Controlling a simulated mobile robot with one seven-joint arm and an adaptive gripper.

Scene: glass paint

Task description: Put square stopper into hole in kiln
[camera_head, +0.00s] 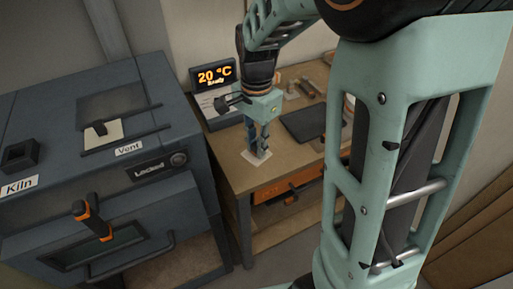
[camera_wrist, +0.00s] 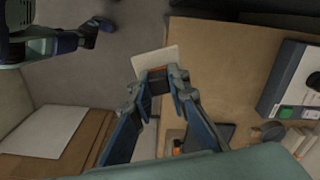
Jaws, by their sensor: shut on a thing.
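The kiln (camera_head: 110,195) is a large blue-grey box filling the left of the head view. A dark square collar with an opening (camera_head: 20,153) sits on its top near the "Kiln" label. My gripper (camera_head: 258,150) is over the wooden table to the right of the kiln, pointing down. In the wrist view its fingers (camera_wrist: 163,82) are closed on a small dark block, the square stopper (camera_wrist: 158,86), mostly hidden by the fingers. A pale square card (camera_head: 257,157) lies on the table just under the fingertips. I cannot tell whether the stopper touches it.
The kiln top also has a vent slider (camera_head: 100,128) with handle bars and a "Locked" panel (camera_head: 160,166). A display (camera_head: 214,76) reading 20 °C stands at the table's back, next to the kiln. A dark flat pad (camera_head: 305,122) and small items lie right of my gripper.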

